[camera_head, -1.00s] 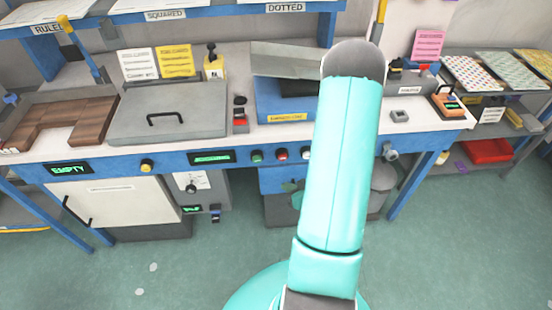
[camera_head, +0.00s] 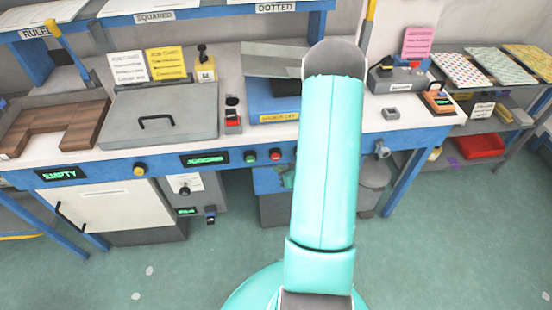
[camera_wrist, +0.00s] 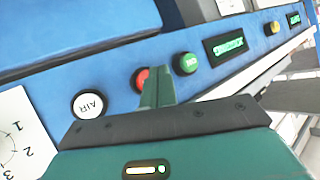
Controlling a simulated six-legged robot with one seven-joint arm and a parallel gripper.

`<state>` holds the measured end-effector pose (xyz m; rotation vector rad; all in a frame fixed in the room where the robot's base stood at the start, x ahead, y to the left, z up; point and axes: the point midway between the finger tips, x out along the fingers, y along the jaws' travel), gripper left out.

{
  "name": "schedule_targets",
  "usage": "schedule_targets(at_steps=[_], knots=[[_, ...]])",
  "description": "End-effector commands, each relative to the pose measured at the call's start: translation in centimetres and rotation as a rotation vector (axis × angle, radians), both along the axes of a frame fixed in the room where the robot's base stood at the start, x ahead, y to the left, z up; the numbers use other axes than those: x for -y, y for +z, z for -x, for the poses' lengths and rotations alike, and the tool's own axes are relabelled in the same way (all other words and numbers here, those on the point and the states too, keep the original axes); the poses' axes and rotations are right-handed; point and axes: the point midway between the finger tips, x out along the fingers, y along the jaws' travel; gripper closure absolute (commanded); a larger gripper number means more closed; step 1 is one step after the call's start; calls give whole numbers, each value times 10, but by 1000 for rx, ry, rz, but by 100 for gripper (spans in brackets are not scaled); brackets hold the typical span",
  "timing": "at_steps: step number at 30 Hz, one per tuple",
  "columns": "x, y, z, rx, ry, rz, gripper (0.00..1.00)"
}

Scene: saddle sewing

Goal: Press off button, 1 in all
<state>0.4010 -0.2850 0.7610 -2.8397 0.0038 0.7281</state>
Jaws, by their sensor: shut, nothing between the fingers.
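A row of round buttons sits on the blue front panel of the bench. The red button (camera_wrist: 141,78) is in the middle of the wrist view and also shows in the head view (camera_head: 275,154); its label cannot be read. The green button (camera_wrist: 187,62) is to its right and the white AIR button (camera_wrist: 88,104) to its left. My gripper (camera_wrist: 157,82) is shut and empty. Its fingertips overlap the right edge of the red button in the wrist view; I cannot tell whether they touch it.
A lit green display (camera_wrist: 230,45) lies right of the green button, with a yellow button (camera_wrist: 272,28) beyond it. A numbered dial plate (camera_wrist: 14,135) is at the left. In the head view a grey lid with a handle (camera_head: 160,115) and a small red switch (camera_head: 232,116) are on the bench top.

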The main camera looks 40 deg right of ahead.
Motion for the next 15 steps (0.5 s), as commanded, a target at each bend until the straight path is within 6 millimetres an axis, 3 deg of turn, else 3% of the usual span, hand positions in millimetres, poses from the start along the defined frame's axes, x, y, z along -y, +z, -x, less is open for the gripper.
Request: schedule_targets(at_steps=[6, 15], knots=[[8, 0, -12, 0, 0, 0, 100], [9, 0, -13, -1, 0, -1, 100]])
